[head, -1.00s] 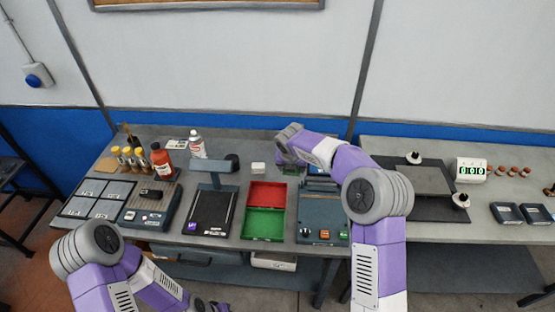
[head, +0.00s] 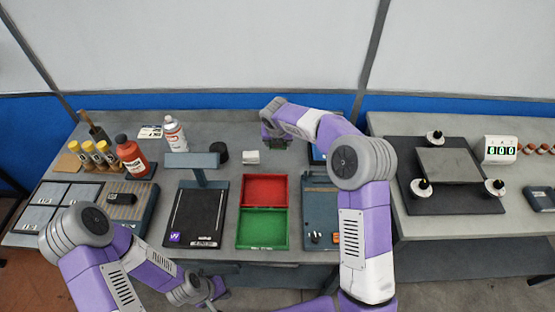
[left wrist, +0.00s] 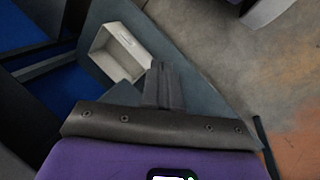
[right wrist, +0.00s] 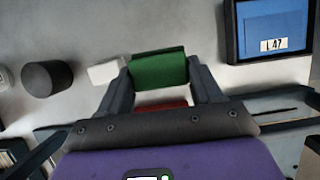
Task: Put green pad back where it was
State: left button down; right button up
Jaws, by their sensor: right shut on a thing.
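The green pad (right wrist: 159,70) is held between the two fingers of my right gripper (right wrist: 160,84) in the right wrist view. In the head view my right gripper (head: 274,141) is over the back of the bench, behind the red compartment (head: 265,189) and the green compartment (head: 263,229) of an open tray. The pad is mostly hidden there. My left gripper (left wrist: 163,84) has its fingers together with nothing between them. In the head view my left gripper (head: 213,291) is low, in front of the bench's front edge.
A white block (head: 250,157) and a dark round piece (head: 220,154) stand left of my right gripper. A blue panel labelled L47 (right wrist: 272,30) lies to the right in the right wrist view. Bottles (head: 131,156) crowd the back left. A second bench holds a dark plate (head: 448,165).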

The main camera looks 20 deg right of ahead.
aim_at(278, 160)
notch_tip(278, 160, down, 8)
jog(key=shift+f+b, duration=0.1)
jog(key=shift+b, duration=1)
jog(key=shift+f, duration=0.1)
jog(key=o, duration=1)
jog(key=shift+o, duration=0.2)
jog(key=p+v, duration=0.2)
jog(key=v, duration=1)
jog(key=shift+p, duration=0.4)
